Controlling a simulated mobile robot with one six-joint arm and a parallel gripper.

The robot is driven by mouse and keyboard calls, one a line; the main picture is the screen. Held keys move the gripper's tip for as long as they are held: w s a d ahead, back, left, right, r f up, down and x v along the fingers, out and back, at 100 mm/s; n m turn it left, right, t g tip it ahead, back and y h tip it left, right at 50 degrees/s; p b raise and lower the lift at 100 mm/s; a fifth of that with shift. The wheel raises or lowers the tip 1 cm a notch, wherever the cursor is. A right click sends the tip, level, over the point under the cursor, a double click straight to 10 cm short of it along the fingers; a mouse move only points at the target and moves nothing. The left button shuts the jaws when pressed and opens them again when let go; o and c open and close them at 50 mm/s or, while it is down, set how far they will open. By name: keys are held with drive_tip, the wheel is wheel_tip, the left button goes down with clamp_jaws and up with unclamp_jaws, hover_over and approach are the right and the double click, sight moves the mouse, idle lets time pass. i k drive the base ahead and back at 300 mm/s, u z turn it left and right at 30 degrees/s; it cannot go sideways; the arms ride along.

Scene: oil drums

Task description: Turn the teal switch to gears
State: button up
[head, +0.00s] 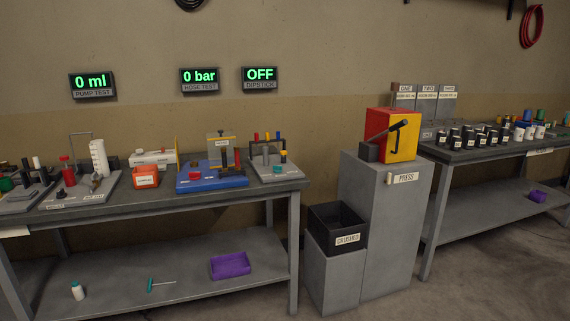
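My gripper is not in view.
The left workbench (150,203) also holds a blue station (212,183), an orange container (145,177) and a white cylinder (99,158). A grey press stand (385,225) and a black bin (337,222) stand right of it. Another bench (480,151) is at right.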

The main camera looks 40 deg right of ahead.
sight(277, 169)
drive_tip(key=i, duration=0.95)
